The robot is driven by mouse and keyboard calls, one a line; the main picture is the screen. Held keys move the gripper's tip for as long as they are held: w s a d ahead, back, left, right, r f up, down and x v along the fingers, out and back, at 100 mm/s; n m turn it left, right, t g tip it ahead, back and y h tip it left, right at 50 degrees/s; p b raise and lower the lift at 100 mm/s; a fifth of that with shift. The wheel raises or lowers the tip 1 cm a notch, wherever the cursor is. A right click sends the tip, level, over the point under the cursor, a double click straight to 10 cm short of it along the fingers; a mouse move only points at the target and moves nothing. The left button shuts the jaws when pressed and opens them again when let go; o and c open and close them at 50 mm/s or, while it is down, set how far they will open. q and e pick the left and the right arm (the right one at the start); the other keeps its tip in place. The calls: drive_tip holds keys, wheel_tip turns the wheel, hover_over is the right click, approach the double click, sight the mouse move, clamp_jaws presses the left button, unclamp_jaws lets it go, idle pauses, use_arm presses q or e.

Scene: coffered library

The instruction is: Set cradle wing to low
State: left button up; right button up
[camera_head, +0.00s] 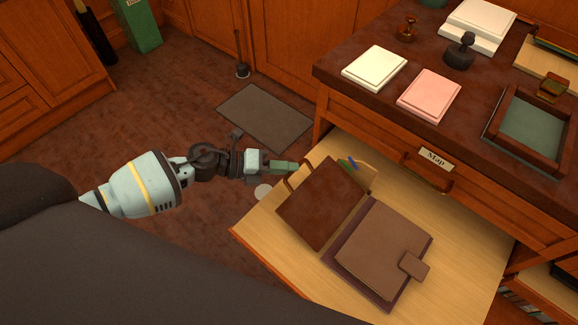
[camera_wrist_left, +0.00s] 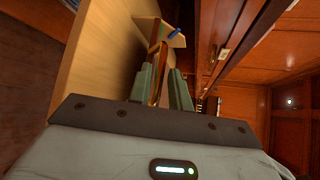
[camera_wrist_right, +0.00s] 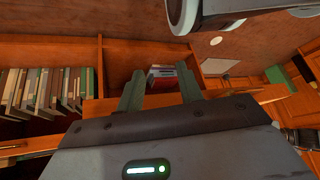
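On the pulled-out wooden slide (camera_head: 455,265) a brown panel (camera_head: 318,205), which looks like the cradle wing, stands tilted up. It has a loop-like handle (camera_head: 294,180) at its upper left edge. Beside it lies a brown leather piece with a tab (camera_head: 380,250) on a darker purple-brown base. My left gripper (camera_head: 290,167) is at the panel's upper left corner. In the left wrist view its fingers (camera_wrist_left: 163,88) are apart, with a thin brown edge between them; I cannot tell whether they touch it. My right gripper (camera_wrist_right: 160,90) is open and empty, facing low bookshelves.
The desk top (camera_head: 440,120) above the slide holds a cream box (camera_head: 374,68), a pink box (camera_head: 430,95), stamps and a green-lined tray (camera_head: 533,125). A drawer front labelled Map (camera_head: 435,158) is close behind the panel. The floor at left, with a grey mat (camera_head: 264,117), is open.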

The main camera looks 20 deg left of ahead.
use_arm(q)
drive_tip(key=v, duration=0.6)
drive_tip(key=shift+s+a+r, duration=0.15)
drive_tip(key=shift+a+r, duration=0.05)
drive_tip(key=shift+a, duration=0.05)
idle(0.3)
